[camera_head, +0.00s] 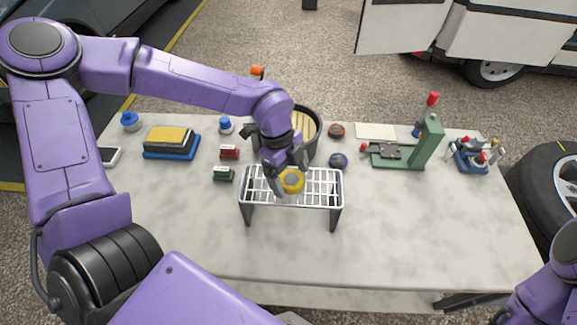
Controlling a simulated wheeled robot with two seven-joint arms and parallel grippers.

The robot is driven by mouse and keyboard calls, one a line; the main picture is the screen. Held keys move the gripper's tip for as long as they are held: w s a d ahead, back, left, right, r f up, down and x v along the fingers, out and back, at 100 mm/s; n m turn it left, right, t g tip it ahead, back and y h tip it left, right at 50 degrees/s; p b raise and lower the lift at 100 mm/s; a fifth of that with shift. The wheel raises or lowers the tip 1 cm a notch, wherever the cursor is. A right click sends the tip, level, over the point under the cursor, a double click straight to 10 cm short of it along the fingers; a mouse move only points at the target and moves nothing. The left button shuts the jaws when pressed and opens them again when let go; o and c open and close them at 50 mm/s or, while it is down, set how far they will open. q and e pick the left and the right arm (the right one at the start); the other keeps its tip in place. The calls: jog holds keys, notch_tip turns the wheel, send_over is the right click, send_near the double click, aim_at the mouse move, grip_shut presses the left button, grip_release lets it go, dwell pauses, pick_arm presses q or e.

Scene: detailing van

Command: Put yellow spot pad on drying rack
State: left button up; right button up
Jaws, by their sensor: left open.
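The yellow spot pad (292,181) is a small round yellow disc with a greyish middle. It appears to lie on the white wire top of the drying rack (326,199), near the middle of the rack. My left gripper (287,175) points down over the rack, with its open fingers close around or just above the pad. I cannot tell whether a finger still touches it. The gripper hides part of the rack's back edge. Only a part of my right arm shows at the bottom right corner, and its gripper is out of view.
A dark bucket (311,126) stands behind the rack. A green press stand (411,150) and a blue clamp-like fixture (471,157) are to the right. A yellow-topped block on a blue tray (170,143) and small red and green blocks are left. The front tabletop (420,235) is clear.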

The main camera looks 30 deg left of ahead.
pick_arm(q)
jog(key=b+v, duration=0.1)
jog(key=v, duration=1.1)
jog(key=shift+r, duration=0.1)
